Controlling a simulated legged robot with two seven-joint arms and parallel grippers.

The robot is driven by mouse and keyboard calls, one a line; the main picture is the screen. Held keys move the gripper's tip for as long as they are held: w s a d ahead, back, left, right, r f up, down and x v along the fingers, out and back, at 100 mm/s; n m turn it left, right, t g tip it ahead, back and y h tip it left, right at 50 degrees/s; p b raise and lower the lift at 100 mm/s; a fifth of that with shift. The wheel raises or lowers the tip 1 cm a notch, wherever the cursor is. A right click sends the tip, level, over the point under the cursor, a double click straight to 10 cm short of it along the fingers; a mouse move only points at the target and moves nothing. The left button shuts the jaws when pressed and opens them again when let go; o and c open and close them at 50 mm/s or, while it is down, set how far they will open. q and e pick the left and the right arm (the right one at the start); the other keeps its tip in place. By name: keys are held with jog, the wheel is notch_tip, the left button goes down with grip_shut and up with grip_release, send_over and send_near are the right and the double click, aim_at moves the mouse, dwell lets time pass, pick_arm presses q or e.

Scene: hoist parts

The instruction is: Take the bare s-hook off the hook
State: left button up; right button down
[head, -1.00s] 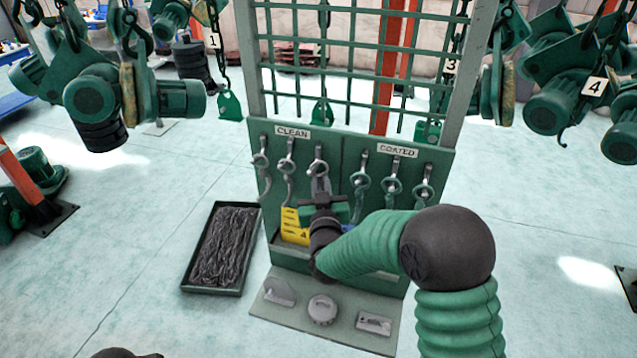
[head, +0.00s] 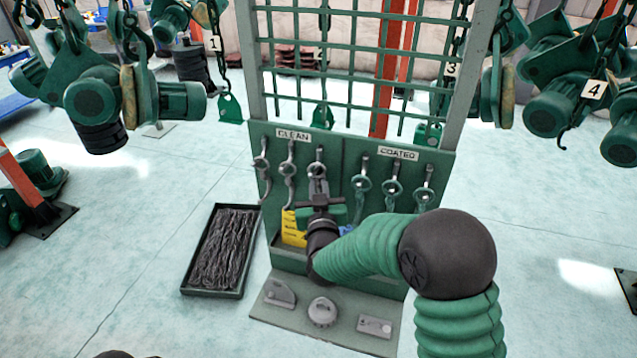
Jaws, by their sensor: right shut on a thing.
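Three bare grey s-hooks hang in a row under the CLEAN sign on the green board: a left one (head: 261,165), a middle one (head: 290,172) and a right one (head: 318,155). My right gripper (head: 318,183) is shut on the right bare s-hook, just below its top ring. The s-hook still shows at its peg, and its lower part is hidden by the gripper. Several s-hooks with green on their lower parts, such as one (head: 392,188), hang under the COATED sign (head: 398,153). My left gripper is not in view.
A yellow block (head: 293,228) sits in the trough below the board, beside my right wrist. A dark tray (head: 186,290) of black strands lies on the floor at left. A grey base plate (head: 345,334) with small parts is in front. Hoists hang at both sides.

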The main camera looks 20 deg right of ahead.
jog(key=shift+s+a+r+g+p, duration=0.3)
jog(key=shift+s+a+g+p, duration=0.35)
jog(key=shift+p, duration=0.55)
jog(key=shift+d, duration=0.1)
jog(key=p, duration=0.1)
jog(key=s+a+p, duration=0.1)
jog(key=shift+s+r+m+g+p, duration=0.15)
jog(key=shift+r+m+g+p, duration=0.15)
jog(key=shift+g+p, duration=0.1)
jog(key=shift+s, duration=0.1)
